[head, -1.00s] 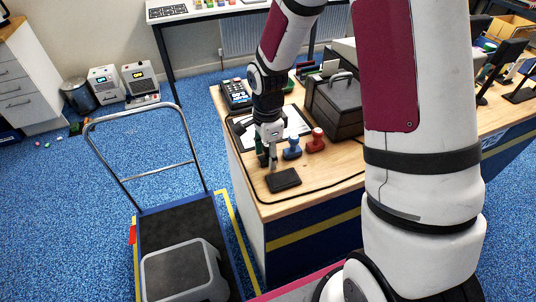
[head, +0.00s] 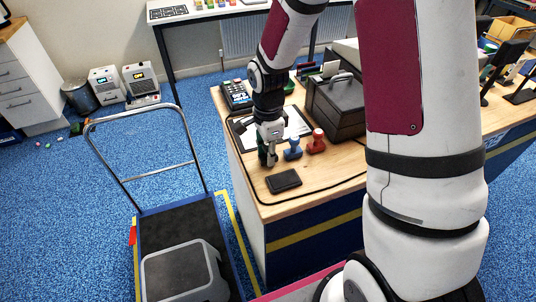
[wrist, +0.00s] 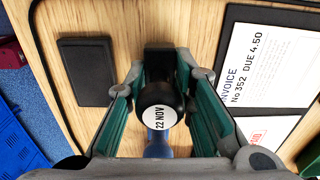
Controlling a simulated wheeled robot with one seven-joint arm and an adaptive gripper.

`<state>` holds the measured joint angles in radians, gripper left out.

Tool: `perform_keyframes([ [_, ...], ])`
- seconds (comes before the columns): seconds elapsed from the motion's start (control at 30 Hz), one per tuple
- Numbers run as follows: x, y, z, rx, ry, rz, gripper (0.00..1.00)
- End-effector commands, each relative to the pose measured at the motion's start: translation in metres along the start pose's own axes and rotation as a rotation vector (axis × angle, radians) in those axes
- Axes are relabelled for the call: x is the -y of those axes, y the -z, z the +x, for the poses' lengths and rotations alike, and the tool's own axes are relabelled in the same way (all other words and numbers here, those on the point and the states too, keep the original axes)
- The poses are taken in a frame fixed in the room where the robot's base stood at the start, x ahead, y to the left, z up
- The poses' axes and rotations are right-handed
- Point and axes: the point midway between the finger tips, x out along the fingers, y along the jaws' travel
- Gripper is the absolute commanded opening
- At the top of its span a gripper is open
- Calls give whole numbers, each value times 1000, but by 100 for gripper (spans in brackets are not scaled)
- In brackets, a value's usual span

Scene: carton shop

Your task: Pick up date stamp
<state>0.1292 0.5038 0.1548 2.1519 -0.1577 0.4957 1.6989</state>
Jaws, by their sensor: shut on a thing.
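The date stamp (wrist: 158,112), black with a round white label reading "22 NOV" on its knob, stands between the green-padded fingers of my gripper (wrist: 162,78) in the wrist view. The fingers are shut on it from both sides. Its dark base (wrist: 160,60) shows beyond the knob. In the head view my gripper (head: 268,158) is low over the near left part of the desk, and the stamp is hidden by the fingers there. I cannot tell whether its base touches the desk.
A blue stamp (head: 293,150) stands close to the right of my gripper, with a red stamp (head: 316,142) beyond it. A black pad (head: 284,181) lies in front. A clipboard with an invoice (wrist: 262,70) and a black box (head: 336,108) are farther back.

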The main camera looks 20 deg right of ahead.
Motion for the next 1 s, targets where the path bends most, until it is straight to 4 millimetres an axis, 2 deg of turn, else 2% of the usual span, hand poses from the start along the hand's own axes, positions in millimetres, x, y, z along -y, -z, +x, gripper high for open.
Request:
perform_keyframes([
  [0.23, 2, 0, -29, 0, 5, 0, 0],
  [0.7, -104, 19, -38, 0, 1, 2, 0],
  [0.9, -136, 24, -41, 1, -1, 2, 0],
  [1.0, -141, 24, -43, 1, -3, 1, 0],
])
